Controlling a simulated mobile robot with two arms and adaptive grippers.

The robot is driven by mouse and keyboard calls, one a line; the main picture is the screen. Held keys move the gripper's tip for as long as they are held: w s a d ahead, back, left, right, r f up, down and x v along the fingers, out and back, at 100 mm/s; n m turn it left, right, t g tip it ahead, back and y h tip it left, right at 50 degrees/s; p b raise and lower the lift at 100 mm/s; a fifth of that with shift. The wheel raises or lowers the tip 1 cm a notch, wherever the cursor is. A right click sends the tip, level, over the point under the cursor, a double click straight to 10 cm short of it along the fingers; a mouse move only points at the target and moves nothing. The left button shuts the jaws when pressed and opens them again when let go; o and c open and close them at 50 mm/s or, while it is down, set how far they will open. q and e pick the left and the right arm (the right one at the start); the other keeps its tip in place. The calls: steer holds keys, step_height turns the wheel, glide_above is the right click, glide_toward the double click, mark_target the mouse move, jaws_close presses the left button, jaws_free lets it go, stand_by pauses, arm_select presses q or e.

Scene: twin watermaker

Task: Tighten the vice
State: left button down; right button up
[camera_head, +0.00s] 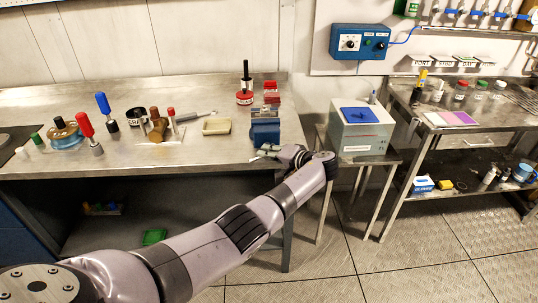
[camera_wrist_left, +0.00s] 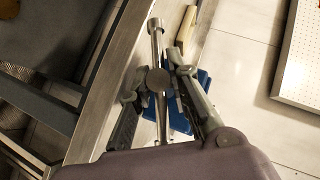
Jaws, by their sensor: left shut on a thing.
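The blue vice (camera_head: 265,131) is at the front right edge of the steel workbench. My left gripper (camera_head: 264,153) is at the front of the vice. In the left wrist view the vice's metal handle bar (camera_wrist_left: 156,42) runs between the fingers of my left gripper (camera_wrist_left: 154,78), with a round dark hub at its middle. The gripper is shut on the handle. Part of the blue vice body (camera_wrist_left: 202,80) shows behind the right finger. The gripper and wrist partly hide the vice's lower front. My right gripper is not in view.
A grey box with a blue top (camera_head: 361,130) stands on a small table right of the vice.

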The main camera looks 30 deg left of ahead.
arm_select(q)
steer(key=shift+s+f, duration=0.1)
steer(key=shift+f, duration=0.05)
steer(key=c, duration=1.5)
jaws_free()
steer(key=shift+a, duration=0.1)
steer(key=shift+o, duration=0.2)
steer(key=v, duration=1.2)
